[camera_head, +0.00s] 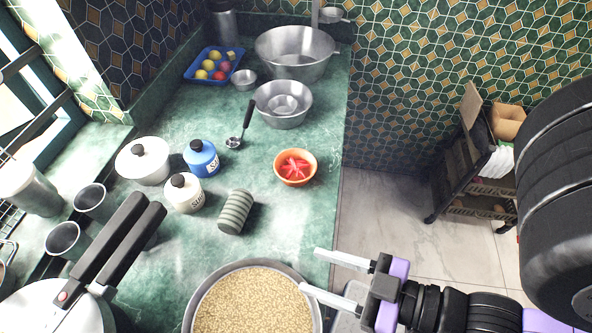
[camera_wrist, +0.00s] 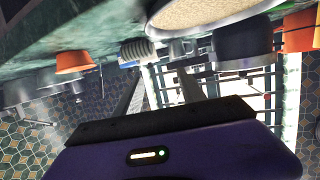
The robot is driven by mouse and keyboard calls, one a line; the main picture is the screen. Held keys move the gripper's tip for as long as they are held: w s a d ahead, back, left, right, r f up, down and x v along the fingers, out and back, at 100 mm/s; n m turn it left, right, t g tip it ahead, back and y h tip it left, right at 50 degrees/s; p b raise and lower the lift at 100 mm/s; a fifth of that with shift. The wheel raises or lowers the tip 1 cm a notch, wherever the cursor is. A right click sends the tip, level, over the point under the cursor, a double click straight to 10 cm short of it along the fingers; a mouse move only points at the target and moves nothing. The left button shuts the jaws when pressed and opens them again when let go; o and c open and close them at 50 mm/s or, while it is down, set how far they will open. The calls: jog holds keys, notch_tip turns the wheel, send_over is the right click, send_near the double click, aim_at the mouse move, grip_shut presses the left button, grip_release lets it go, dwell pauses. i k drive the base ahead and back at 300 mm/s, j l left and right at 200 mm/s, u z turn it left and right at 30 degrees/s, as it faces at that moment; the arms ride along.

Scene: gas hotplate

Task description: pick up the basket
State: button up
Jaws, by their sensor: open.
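A shallow blue basket (camera_head: 190,73) with several yellow and red round fruits sits on the far end of the green counter, against the left wall. It is the most basket-like thing on the counter. My gripper (camera_head: 310,270) is open and empty at the counter's right edge, near the wide pan of grain and far from the basket. Its two fingers also show in the wrist view (camera_wrist: 158,82), apart with nothing between them. I cannot make out the basket in the wrist view.
The grain pan (camera_head: 255,303) stands just left of my gripper. An orange bowl (camera_head: 295,168), a ribbed grey-green object (camera_head: 235,211), jars and metal bowls (camera_head: 296,52) crowd the counter. Open floor (camera_head: 380,215) lies right of the counter, with a cart (camera_head: 473,178) beyond.

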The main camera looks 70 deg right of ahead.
aim_at(295, 168)
jog(key=k+l+z, duration=0.15)
jog(key=k+z, duration=0.2)
jog(key=k+l+z, duration=0.25)
jog(key=z, duration=0.15)
